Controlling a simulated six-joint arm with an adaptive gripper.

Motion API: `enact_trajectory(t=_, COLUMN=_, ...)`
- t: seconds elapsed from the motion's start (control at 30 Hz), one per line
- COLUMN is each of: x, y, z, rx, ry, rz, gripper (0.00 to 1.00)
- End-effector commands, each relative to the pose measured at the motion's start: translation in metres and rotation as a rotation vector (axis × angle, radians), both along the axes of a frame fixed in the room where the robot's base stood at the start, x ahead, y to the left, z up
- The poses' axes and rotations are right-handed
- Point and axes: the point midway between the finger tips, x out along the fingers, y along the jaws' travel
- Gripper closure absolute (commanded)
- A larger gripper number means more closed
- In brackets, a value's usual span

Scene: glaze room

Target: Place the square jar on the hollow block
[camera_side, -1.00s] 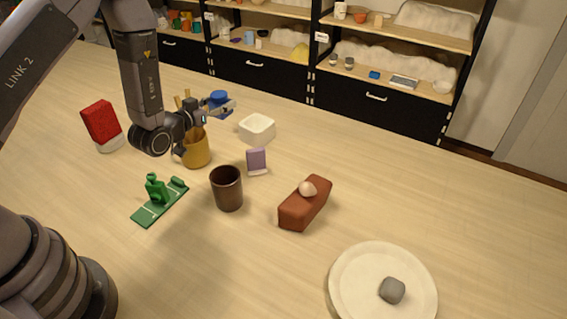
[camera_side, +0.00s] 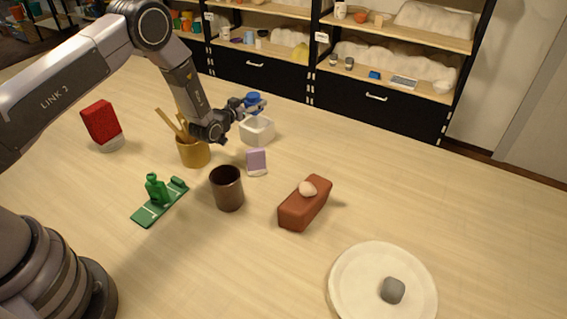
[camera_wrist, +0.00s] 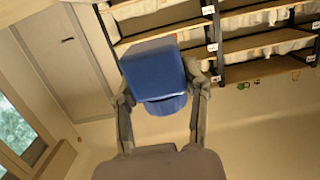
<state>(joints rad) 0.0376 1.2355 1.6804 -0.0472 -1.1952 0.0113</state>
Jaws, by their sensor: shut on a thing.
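The square jar is blue. In the side view the jar (camera_side: 254,98) is held up by my gripper (camera_side: 245,104), just above the far rim of the white hollow block (camera_side: 258,134) in the picture. I cannot tell whether the two touch. In the wrist view the jar (camera_wrist: 152,70) fills the space between the two fingers of my gripper (camera_wrist: 163,97), which are shut on its sides. The hollow block is a white, square, open-topped piece standing on the table; it does not show in the wrist view.
A mustard pot with sticks (camera_side: 194,152), a purple block (camera_side: 257,161) and a dark brown cup (camera_side: 228,188) stand nearby. A brick with a pale lump (camera_side: 300,210), green stand (camera_side: 160,205), red sponge-like block (camera_side: 101,121) and round plate (camera_side: 350,290) lie around. Shelves (camera_side: 390,110) stand behind.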

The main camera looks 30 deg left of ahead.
Motion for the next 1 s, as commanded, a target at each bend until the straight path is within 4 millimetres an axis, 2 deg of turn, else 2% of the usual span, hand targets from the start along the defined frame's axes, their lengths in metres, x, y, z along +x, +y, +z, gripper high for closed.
enact_trajectory(t=0.13, x=0.008, y=0.0, z=-0.013, rx=0.0, ry=-0.001, rz=0.0, gripper=0.95)
enact_trajectory(t=0.3, x=0.007, y=0.0, z=-0.036, rx=0.0, ry=-0.001, rz=0.0, gripper=0.95)
enact_trajectory(t=0.7, x=0.007, y=0.0, z=-0.041, rx=0.0, ry=-0.002, rz=0.0, gripper=0.95)
enact_trajectory(t=0.73, x=0.007, y=0.0, z=-0.042, rx=0.0, ry=0.0, rz=0.0, gripper=0.54)
enact_trajectory(t=0.9, x=0.007, y=0.0, z=-0.042, rx=0.0, ry=0.0, rz=0.0, gripper=0.31)
enact_trajectory(t=1.0, x=0.007, y=0.0, z=-0.042, rx=0.0, ry=0.0, rz=0.0, gripper=0.29)
